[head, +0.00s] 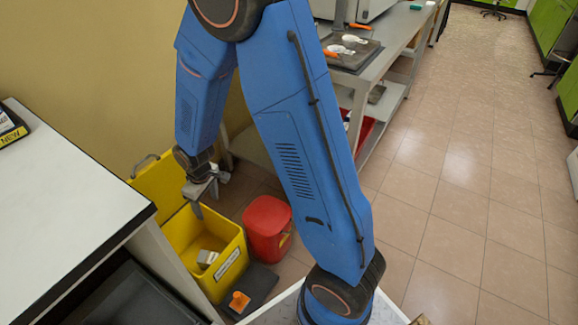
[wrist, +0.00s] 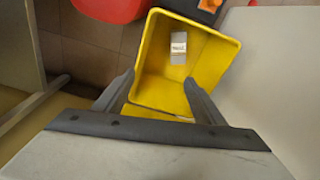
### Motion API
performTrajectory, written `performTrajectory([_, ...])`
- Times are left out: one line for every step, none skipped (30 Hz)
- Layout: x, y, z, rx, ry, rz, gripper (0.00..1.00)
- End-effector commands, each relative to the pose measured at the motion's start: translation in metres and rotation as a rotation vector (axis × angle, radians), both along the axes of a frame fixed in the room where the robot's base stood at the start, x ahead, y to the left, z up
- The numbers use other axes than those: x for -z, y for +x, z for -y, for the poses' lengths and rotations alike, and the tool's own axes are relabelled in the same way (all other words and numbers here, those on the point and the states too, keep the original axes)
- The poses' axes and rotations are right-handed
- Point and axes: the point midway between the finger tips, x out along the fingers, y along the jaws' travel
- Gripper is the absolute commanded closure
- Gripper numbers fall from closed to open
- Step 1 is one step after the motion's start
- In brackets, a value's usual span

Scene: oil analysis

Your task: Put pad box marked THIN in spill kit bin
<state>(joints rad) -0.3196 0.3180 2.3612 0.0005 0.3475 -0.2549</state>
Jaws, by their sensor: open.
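The yellow spill kit bin (head: 232,262) stands on the floor in the head view, its lid (head: 160,185) raised at the back. A small grey box with a pale label (head: 207,258) lies inside on the bin's floor. In the wrist view the same box (wrist: 178,46) lies in the bin (wrist: 215,70); its label is too small to read surely. My gripper (wrist: 157,92) is open and empty above the bin, its fingers apart and pointing down toward the opening. In the head view my gripper (head: 197,205) is over the bin's back part, partly hidden.
A red container (head: 267,228) stands right of the bin, with an orange item (head: 239,301) on a dark mat in front. A white-topped table (head: 60,200) is at left, carrying a box marked NEW (head: 12,128). A grey bench (head: 385,45) stands behind; the tiled floor at right is clear.

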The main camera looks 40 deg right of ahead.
Motion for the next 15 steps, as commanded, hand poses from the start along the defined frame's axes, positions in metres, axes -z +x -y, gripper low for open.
performTrajectory([-0.019,-0.002,0.007,0.021,0.006,0.015,0.36])
performTrajectory([-0.028,-0.003,0.011,0.032,0.008,0.021,0.36])
performTrajectory([-0.040,-0.007,0.016,0.045,0.011,0.026,0.36])
performTrajectory([-0.049,-0.009,0.020,0.056,0.013,0.033,0.36])
performTrajectory([-0.057,-0.011,0.024,0.067,0.015,0.038,0.36])
performTrajectory([-0.069,-0.014,0.029,0.082,0.019,0.045,0.36])
performTrajectory([-0.077,-0.017,0.033,0.093,0.021,0.050,0.36])
performTrajectory([-0.086,-0.020,0.036,0.104,0.023,0.055,0.36])
performTrajectory([-0.097,-0.024,0.041,0.118,0.027,0.064,0.36])
performTrajectory([-0.105,-0.028,0.045,0.129,0.029,0.068,0.36])
performTrajectory([-0.113,-0.031,0.049,0.140,0.030,0.073,0.36])
performTrajectory([-0.123,-0.036,0.054,0.155,0.033,0.080,0.36])
performTrajectory([-0.131,-0.040,0.058,0.166,0.036,0.086,0.36])
performTrajectory([-0.138,-0.044,0.062,0.176,0.039,0.092,0.36])
performTrajectory([-0.148,-0.050,0.067,0.191,0.041,0.098,0.36])
